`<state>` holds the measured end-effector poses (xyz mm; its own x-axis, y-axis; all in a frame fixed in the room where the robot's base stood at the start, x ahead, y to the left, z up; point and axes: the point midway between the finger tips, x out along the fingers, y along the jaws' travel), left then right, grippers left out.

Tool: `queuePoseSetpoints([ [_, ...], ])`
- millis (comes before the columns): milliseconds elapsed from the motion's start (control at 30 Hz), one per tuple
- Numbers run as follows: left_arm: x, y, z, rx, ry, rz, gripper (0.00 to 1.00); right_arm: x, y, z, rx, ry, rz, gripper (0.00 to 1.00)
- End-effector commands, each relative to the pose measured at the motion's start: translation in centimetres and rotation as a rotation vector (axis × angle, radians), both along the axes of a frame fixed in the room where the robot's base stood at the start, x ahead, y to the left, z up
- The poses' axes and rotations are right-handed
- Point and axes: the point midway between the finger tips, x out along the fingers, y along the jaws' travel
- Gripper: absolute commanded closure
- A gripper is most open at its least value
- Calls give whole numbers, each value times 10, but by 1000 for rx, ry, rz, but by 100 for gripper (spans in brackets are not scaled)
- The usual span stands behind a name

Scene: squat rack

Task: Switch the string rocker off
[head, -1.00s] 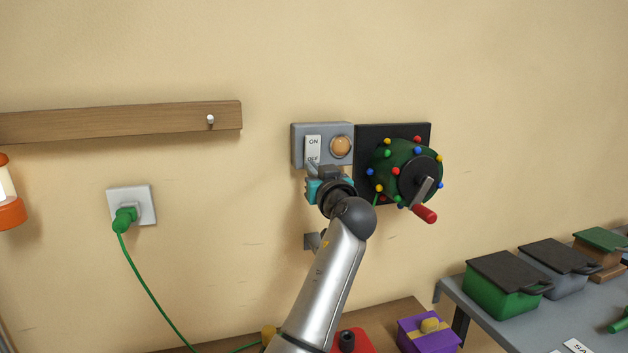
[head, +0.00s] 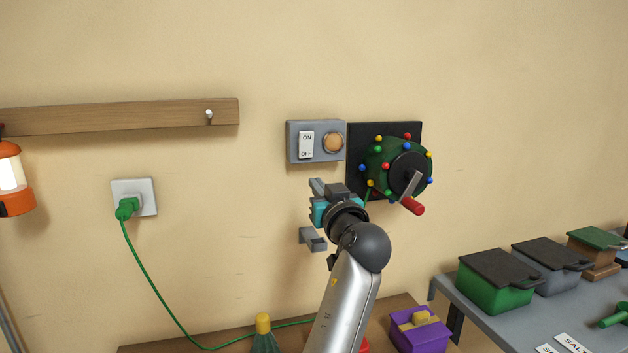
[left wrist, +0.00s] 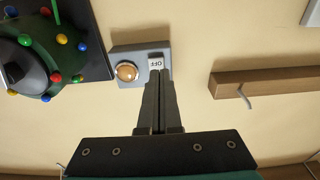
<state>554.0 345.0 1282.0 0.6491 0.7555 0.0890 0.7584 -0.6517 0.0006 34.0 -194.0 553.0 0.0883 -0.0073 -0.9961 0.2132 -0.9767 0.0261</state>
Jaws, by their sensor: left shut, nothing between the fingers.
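The string rocker (head: 306,145) is a white switch marked ON at the top and OFF at the bottom, on a grey wall box (head: 295,158). A round amber lamp (head: 333,142) sits beside it on the box; I cannot tell surely if it is lit. My left gripper (head: 316,188) is shut and empty, just below the box and apart from it. In the left wrist view the rocker (left wrist: 157,63) shows its OFF end just beyond the closed fingertips (left wrist: 158,76), which hide part of it. My right gripper is not in view.
A black panel with a green drum of coloured bulbs (head: 379,150) and a red-handled crank (head: 412,206) adjoins the box on the right. A wooden rail (head: 120,116) and a green plug in a socket (head: 127,208) are left. Boxes (head: 497,280) stand on a shelf lower right.

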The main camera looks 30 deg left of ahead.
Motion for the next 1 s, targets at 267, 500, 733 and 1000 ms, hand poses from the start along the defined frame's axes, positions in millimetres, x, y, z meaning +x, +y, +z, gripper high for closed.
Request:
queuePoseSetpoints([
  [267, -21, -25, -8, -1, 0, -1, 100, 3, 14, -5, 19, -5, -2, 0],
  [500, -24, -28, -7, -1, -1, -1, 100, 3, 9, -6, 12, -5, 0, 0],
  [733, -23, -28, -7, -1, -1, -1, 100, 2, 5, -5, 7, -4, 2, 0],
  [1000, -26, -28, -25, -13, 38, -13, 100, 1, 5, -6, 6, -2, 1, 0],
])
